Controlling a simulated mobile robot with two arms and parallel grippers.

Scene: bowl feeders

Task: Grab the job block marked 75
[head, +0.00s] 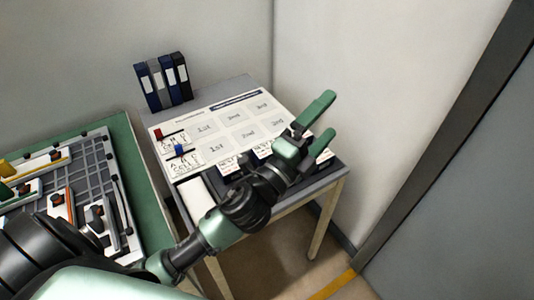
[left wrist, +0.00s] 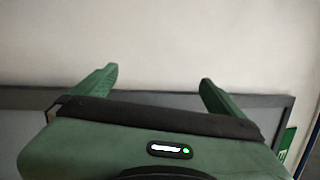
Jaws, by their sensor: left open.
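My left gripper (head: 330,115) is open and empty, held over the right side of the small table. In the left wrist view the two fingers of the left gripper (left wrist: 159,76) stand wide apart with only pale wall between them. Dark blocks with white labels (head: 228,163) sit along the table's front edge, partly hidden behind my left wrist and gripper. Their markings are too small to read, so I cannot tell which one bears 75. My right gripper is not in view.
A white printed sheet (head: 234,117) with marked cells covers the small table; a red block (head: 158,135) and a blue block (head: 179,149) are on its left. Binders (head: 163,80) stand at the back. A green bench (head: 137,180) with a grid board is at left. Walls stand behind and right.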

